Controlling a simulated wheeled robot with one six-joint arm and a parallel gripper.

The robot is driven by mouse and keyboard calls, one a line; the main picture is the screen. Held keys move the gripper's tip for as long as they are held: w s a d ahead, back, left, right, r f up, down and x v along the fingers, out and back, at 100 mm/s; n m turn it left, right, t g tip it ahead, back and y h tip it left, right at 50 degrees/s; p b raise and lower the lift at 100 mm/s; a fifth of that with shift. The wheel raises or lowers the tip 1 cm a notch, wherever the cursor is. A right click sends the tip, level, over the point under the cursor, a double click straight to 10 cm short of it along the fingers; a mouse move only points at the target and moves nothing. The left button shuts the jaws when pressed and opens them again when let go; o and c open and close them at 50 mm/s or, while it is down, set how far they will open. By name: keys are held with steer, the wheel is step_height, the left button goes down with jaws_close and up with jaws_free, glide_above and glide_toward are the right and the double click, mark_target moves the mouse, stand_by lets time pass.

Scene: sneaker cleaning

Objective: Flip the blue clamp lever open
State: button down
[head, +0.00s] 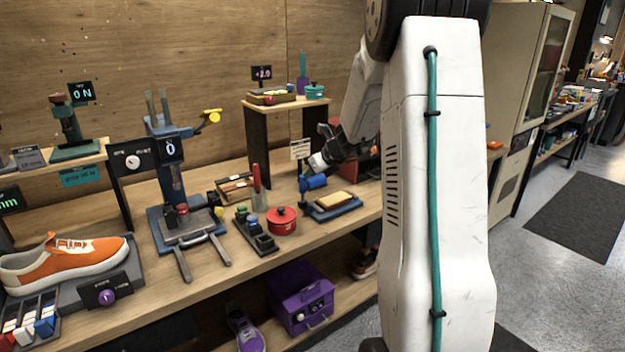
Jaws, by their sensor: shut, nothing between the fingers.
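A blue cylinder-like piece (316,182) sits beside a small post with a sign (300,149), near the back of the bench right of centre. It looks like part of the blue clamp, but it is too small to tell how its lever stands. My gripper (318,163) is just above this blue piece, shut and empty. I cannot tell whether it touches the piece. My white arm comes down in front of the bench's right end and hides what is behind it.
A sponge (336,200) on a blue tray, a red pot (282,219) and a dark holder (256,236) stand in front. A raised shelf (285,103) stands behind. A blue stand with a yellow knob (210,117) and an orange sneaker (65,262) are to the left.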

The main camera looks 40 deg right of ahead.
steer(key=w, duration=0.4)
steer(key=shift+d+r, duration=0.25)
steer(key=shift+r, duration=0.05)
steer(key=shift+w+d+f, duration=0.1)
steer(key=shift+w, duration=0.6)
steer(key=shift+w+d+f, duration=0.1)
steer(key=shift+w, duration=0.55)
steer(key=shift+w+r, duration=0.1)
steer(key=s+d+r, duration=0.1)
steer(key=s+r, duration=0.4)
steer(key=r, duration=0.7)
steer(key=shift+d, duration=0.3)
